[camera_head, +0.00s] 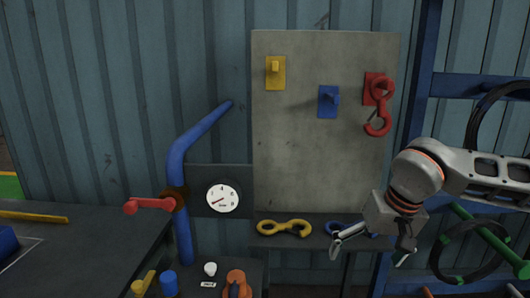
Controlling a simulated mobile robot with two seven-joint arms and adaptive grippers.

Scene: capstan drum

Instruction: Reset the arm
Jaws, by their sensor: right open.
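My right arm (415,175) comes in from the right side. Its gripper (372,250) points down in front of the shelf, with its two fingers spread apart and nothing seen between them. Part of a blue hook (337,227) shows on the shelf behind the left finger; the rest of it is covered by the gripper. My left arm and gripper are not seen.
A grey board (315,160) carries yellow, blue and red pegs; a red hook (378,105) hangs on the red one. A yellow hook (284,228) lies on the shelf. Left stand a blue pipe (178,150), red lever (150,204) and gauge (222,198). A blue rack (420,60) stands right.

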